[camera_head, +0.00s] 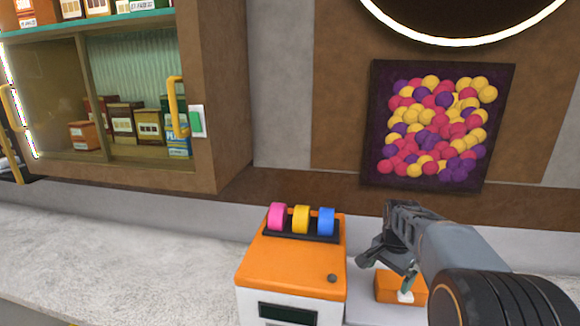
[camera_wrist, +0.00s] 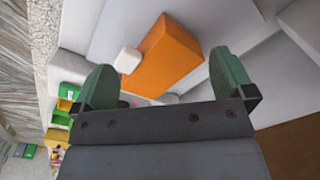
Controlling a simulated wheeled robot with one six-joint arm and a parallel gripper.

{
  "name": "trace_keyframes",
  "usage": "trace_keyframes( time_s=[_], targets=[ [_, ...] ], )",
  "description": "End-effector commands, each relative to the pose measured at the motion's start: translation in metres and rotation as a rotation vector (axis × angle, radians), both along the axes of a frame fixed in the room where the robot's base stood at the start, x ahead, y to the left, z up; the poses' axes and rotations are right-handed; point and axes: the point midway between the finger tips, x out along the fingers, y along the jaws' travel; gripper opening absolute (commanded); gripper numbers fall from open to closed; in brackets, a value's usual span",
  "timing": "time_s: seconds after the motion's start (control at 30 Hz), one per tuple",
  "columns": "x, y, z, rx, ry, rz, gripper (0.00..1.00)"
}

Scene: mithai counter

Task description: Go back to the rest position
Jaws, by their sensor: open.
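My gripper (camera_head: 385,258) is at the lower right in the head view, above the counter and beside the orange-topped machine. In the wrist view its two green fingers (camera_wrist: 165,85) are spread apart with nothing held between them. An orange box (camera_wrist: 168,58) with a small white block (camera_wrist: 128,60) on its side lies beyond the fingertips. The same orange box (camera_head: 400,286) shows below the gripper in the head view, partly hidden by my arm. I cannot tell how large the gap between fingers and box is.
The orange-topped machine (camera_head: 290,265) carries pink, yellow and blue rolls (camera_head: 301,220). A wall cabinet (camera_head: 225,100) with boxes hangs at the upper left. A picture of coloured balls (camera_head: 435,125) hangs behind my arm. The counter (camera_head: 120,255) at left is clear.

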Motion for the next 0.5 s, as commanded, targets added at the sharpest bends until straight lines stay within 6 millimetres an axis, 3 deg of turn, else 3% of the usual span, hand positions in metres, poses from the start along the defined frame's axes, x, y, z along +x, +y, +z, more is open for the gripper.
trace_keyframes(
  time_s=[0.2, 0.33, 0.5],
  targets=[
    [-0.079, 0.041, -0.001, -0.059, -0.085, 0.56, 1.0],
    [-0.121, 0.06, -0.005, -0.101, -0.133, 0.778, 1.0],
    [-0.162, 0.076, -0.009, -0.139, -0.19, 0.902, 1.0]
  ],
)
